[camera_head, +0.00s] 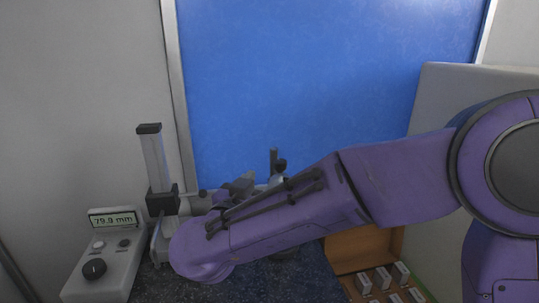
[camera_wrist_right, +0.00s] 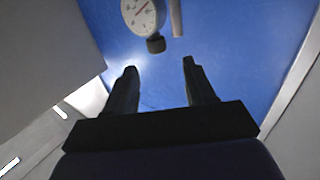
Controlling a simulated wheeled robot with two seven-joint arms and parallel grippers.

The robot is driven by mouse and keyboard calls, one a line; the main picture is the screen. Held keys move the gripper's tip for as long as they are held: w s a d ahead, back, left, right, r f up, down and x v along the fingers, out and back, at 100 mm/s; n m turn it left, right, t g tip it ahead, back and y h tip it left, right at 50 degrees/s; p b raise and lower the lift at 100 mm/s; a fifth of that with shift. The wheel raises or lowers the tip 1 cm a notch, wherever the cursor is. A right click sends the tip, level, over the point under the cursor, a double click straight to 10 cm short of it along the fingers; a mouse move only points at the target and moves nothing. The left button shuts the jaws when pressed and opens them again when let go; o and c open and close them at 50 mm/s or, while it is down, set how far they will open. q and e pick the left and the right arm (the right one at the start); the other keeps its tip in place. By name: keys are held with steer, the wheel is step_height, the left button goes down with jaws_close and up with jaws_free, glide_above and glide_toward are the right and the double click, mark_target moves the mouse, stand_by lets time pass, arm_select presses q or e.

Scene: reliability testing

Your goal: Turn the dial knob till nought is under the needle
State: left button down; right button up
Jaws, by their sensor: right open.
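A round dial gauge (camera_wrist_right: 138,14) with a white face and a red needle shows at the top of the right wrist view, cut off by the frame edge. A black knob (camera_wrist_right: 156,44) sits at its lower rim. The figure under the needle is too small to read. My right gripper (camera_wrist_right: 160,66) is open and empty, its fingertips apart from the knob, which shows beyond the gap between them. In the head view my right arm largely hides the gripper and the gauge. My left gripper is not in view.
A grey box (camera_head: 120,268) with a black knob (camera_head: 94,268) and a display (camera_head: 113,219) reading about 79.0 mm stands at left. A stand column (camera_head: 153,160) rises beside it. An orange-brown tray (camera_head: 352,242) with several grey blocks lies at lower right. A blue panel (camera_head: 320,70) is behind.

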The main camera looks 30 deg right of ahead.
mark_target(279, 165)
steer(key=x, duration=1)
steer(key=shift+s+d, duration=0.1)
steer(key=shift+d, duration=0.2)
steer(key=shift+s+r, duration=0.1)
steer(key=shift+a, duration=0.1)
steer(key=c, duration=0.9)
